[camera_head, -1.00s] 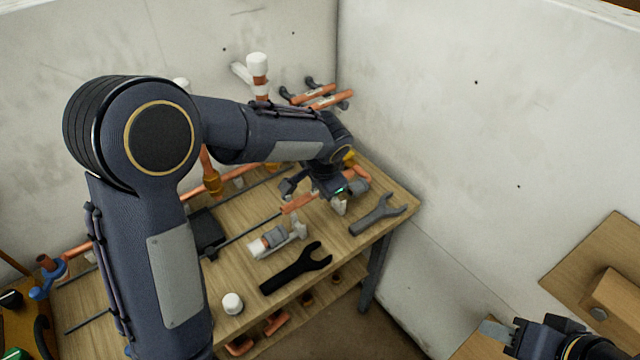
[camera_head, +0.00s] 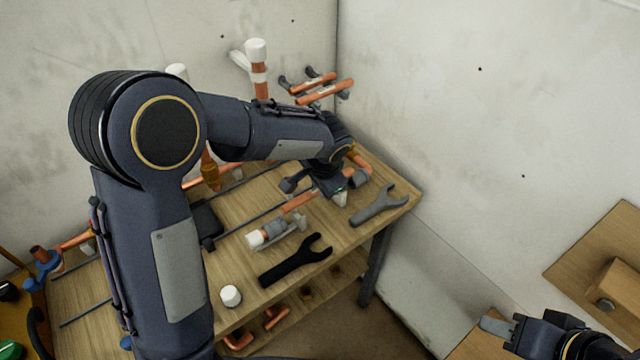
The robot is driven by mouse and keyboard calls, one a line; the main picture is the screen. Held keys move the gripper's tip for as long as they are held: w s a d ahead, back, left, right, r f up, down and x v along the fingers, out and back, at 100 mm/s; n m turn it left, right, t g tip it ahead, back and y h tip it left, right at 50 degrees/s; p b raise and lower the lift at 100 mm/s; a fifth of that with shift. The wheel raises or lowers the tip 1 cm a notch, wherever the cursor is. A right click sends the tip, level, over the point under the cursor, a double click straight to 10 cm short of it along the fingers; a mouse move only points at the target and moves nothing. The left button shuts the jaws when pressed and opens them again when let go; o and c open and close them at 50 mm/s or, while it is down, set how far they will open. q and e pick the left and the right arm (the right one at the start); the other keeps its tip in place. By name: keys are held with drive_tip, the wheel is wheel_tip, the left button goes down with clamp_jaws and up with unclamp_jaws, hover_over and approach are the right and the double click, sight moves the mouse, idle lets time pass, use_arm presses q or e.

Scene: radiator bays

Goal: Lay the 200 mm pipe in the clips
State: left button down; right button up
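My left arm crosses the view from the left, and its gripper (camera_head: 322,190) is low over the far right part of the bench. A short copper pipe piece (camera_head: 298,201) shows just left of and below this gripper; I cannot tell its length or whether the gripper touches it. A pale clip (camera_head: 341,198) stands beside the gripper, partly hidden by it. The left fingers are too dark and small to judge. My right gripper (camera_head: 496,326) is at the lower right, away from the bench; its finger opening is not clear.
The wooden bench (camera_head: 225,262) holds a black wrench (camera_head: 296,263), a grey wrench (camera_head: 378,205), a white cap (camera_head: 231,296) and a grey fitting with a copper and white end (camera_head: 270,234). Copper pipes (camera_head: 325,92) rest on wall pegs. A wooden board (camera_head: 590,245) is at right.

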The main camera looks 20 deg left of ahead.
idle(0.7)
use_arm(q)
drive_tip(key=shift+f+b, duration=0.75)
drive_tip(key=shift+b, duration=0.05)
drive_tip(key=shift+f, duration=0.2)
drive_tip(key=shift+f+b, duration=1.1)
drive_tip(key=c, duration=1.2)
unclamp_jaws()
drive_tip(key=shift+c, duration=0.2)
drive_tip(key=shift+r, duration=0.15)
